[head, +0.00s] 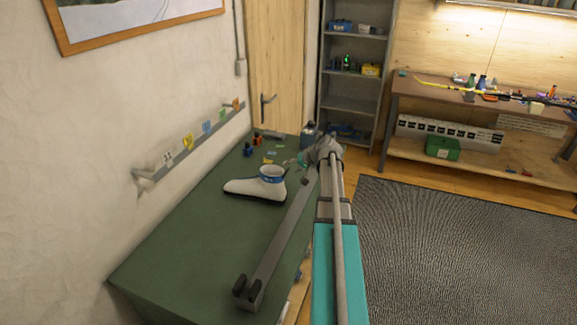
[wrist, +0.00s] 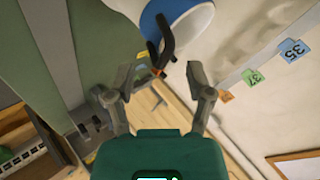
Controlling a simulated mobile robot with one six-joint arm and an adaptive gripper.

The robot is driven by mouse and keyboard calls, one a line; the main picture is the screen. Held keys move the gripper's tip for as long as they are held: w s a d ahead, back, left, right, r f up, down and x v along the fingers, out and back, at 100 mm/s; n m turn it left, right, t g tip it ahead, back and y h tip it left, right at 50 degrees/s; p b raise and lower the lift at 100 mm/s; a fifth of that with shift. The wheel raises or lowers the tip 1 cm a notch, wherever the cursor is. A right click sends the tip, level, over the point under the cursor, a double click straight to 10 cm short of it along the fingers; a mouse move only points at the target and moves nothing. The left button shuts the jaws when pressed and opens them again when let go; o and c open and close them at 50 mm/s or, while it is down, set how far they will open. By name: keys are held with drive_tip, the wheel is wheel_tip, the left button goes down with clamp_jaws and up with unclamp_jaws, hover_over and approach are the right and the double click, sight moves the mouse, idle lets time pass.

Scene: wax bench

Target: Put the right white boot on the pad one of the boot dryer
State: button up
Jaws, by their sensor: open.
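One white boot (head: 258,187) with a blue cuff stands on the green table in the head view, its toe to the left and its opening up. Its white and blue cuff (wrist: 185,18) shows at the top of the wrist view. The boot dryer (head: 278,243) is a long grey bar to the right of the boot, with dark pads (head: 247,282) at its near end. My gripper (head: 304,162) is above the table's far right part, beyond the boot. In the wrist view my gripper (wrist: 160,78) is open, with the boot beyond its fingers. A dark bent piece shows between the fingers and boot; I cannot tell what it is.
The green table (head: 170,255) is clear at its near left. Small bottles (head: 248,149) and cards lie at its far end. A wall rail (head: 190,143) with numbered tags runs along the left. A shelf (head: 350,90) and workbench (head: 480,100) stand at the back.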

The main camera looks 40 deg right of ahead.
drive_tip(key=p+v, duration=0.4)
drive_tip(key=v, duration=0.4)
drive_tip(key=shift+p, duration=0.35)
drive_tip(key=shift+a, duration=0.1)
idle(0.4)
drive_tip(key=w+a+f+n+g, duration=0.2)
drive_tip(key=a+f+g, duration=0.1)
drive_tip(key=a, duration=1.1)
drive_tip(key=s+a+f+n+g+h, duration=0.1)
drive_tip(key=s+a+n+g, duration=0.1)
drive_tip(key=a, duration=0.8)
drive_tip(key=s+a+f+n+g+h, duration=0.1)
drive_tip(key=s+a, duration=0.4)
drive_tip(key=a, duration=0.5)
drive_tip(key=s+a+f+n+g+h, duration=0.1)
drive_tip(key=s+a+n+g, duration=0.2)
drive_tip(key=a, duration=0.8)
drive_tip(key=shift+s, duration=0.4)
drive_tip(key=shift+a+f, duration=0.1)
drive_tip(key=shift+c, duration=1.2)
wheel_tip(320, 180, down, 8)
drive_tip(key=b, duration=0.8)
drive_tip(key=shift+f, duration=0.2)
